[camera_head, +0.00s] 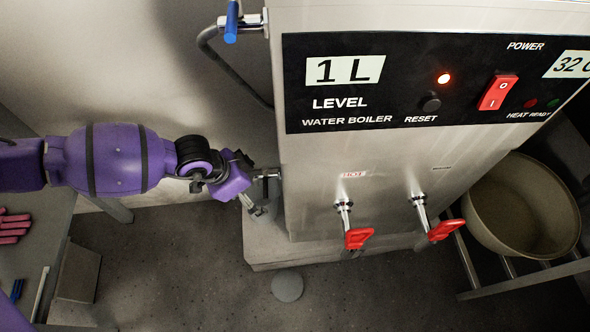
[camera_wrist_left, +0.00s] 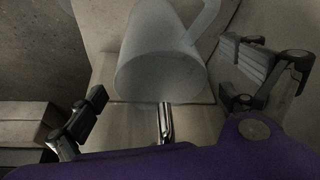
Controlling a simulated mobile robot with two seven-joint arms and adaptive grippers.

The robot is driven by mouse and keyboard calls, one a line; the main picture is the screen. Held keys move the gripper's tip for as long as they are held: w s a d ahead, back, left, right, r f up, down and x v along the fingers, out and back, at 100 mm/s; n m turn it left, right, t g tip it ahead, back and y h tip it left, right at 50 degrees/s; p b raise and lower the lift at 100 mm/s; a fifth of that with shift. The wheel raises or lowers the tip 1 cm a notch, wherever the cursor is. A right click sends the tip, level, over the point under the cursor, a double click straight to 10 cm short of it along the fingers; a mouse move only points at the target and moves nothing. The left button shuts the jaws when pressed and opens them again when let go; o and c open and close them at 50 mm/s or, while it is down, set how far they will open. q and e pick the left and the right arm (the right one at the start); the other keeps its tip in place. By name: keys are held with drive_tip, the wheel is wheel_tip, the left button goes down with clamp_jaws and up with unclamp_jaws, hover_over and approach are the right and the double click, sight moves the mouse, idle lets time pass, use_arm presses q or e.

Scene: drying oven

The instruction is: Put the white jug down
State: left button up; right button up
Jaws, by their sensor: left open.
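The white jug (camera_wrist_left: 160,60) shows in the left wrist view as a pale grey-white vessel with a round end facing the camera and its handle at upper right. It appears tilted in that view; whether it rests on a surface is unclear. I cannot make it out surely in the head view. My left gripper (camera_head: 258,210) is beside the boiler's left side, low down. In the wrist view its fingers are spread wide to the left and right of the jug, with visible gaps. My right gripper does not show.
A steel water boiler (camera_head: 310,180) with red-handled taps stands close to my left gripper. A metal spout (camera_wrist_left: 166,122) lies in front of the jug in the wrist view. A large beige bowl (camera_head: 520,205) is at right. A grey disc (camera_head: 287,286) is on the dark floor.

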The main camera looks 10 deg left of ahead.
sight(265, 183)
use_arm(q)
drive_tip(key=p+v, duration=0.2)
drive_tip(key=v, duration=0.8)
drive_tip(key=shift+s+r+p, duration=0.2)
drive_tip(key=shift+p, duration=0.1)
